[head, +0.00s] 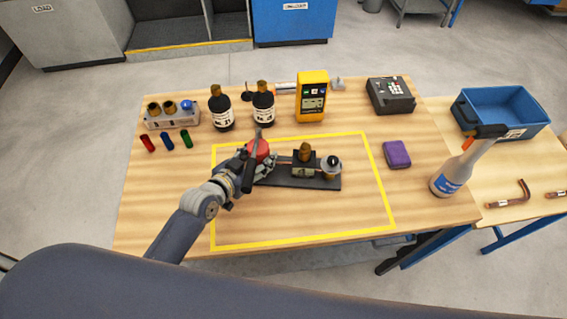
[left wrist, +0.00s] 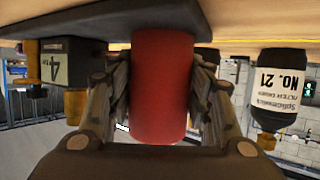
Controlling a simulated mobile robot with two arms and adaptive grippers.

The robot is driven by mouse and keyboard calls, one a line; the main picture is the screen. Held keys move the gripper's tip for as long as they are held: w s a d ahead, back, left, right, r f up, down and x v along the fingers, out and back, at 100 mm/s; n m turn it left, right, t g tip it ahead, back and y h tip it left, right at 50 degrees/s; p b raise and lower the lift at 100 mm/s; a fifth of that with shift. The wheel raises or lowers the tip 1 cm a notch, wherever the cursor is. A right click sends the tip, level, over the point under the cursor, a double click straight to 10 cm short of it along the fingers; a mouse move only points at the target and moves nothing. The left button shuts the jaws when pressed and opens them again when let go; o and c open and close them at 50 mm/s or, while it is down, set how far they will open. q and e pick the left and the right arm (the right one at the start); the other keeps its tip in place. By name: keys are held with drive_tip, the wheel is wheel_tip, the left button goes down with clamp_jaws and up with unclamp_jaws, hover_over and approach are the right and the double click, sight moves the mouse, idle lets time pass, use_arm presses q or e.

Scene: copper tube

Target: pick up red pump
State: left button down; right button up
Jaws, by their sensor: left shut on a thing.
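The red pump (head: 260,149) is a red cylinder at the left end of a dark base plate (head: 325,182), inside the yellow outline on the wooden table. My left gripper (head: 256,163) reaches it from the front left. In the left wrist view the red pump (left wrist: 162,85) fills the middle, with a finger against each side. My left gripper (left wrist: 161,100) is shut on it. I cannot tell whether the pump is clear of the plate. My right gripper is not in view.
On the plate stand a dark numbered block (head: 304,167) and a round silver-and-black part (head: 331,167). Two dark bottles (head: 221,108) (head: 263,102) and a yellow meter (head: 312,97) stand behind. The outline's front is bare.

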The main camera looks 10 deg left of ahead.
use_arm(q)
drive_tip(key=shift+w+r, duration=0.25)
drive_tip(key=shift+r, duration=0.15)
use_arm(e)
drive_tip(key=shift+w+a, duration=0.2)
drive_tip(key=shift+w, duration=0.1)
